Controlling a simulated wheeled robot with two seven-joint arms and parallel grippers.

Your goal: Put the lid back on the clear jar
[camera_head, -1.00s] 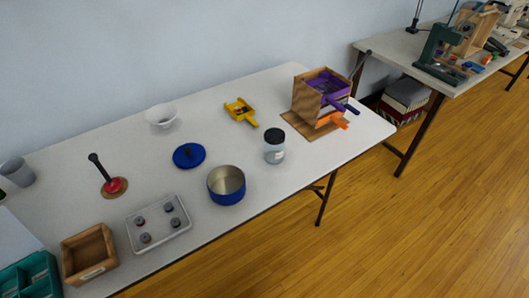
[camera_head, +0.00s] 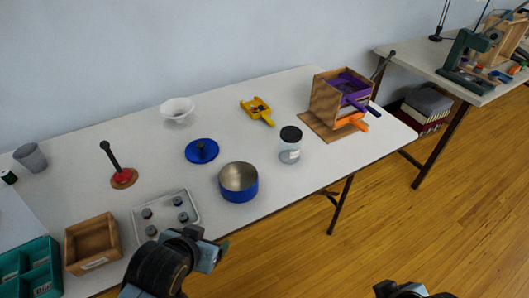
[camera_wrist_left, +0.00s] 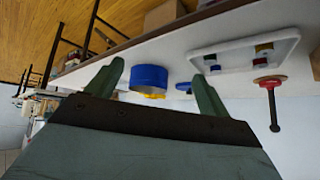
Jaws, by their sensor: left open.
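The clear jar (camera_head: 289,153) stands upright on the table, right of the blue pot. A black lid (camera_head: 291,134) sits on its top; I cannot tell how firmly it is seated. My left gripper (camera_head: 212,254) is low in the head view, in front of the grey tray and well left of the jar. In the left wrist view the left gripper (camera_wrist_left: 157,71) has its green fingers spread with nothing held between them; the blue pot (camera_wrist_left: 148,77) shows beyond them. At the bottom right of the head view only part of my right arm shows, its fingers hidden.
The blue pot (camera_head: 238,184), a blue lid (camera_head: 202,151), a white bowl (camera_head: 177,108) and a yellow tool (camera_head: 258,110) surround the middle. A wooden box (camera_head: 327,103) stands right of the jar. The grey tray (camera_head: 165,201) holds several small items. A wooden bin (camera_head: 93,243) is at left.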

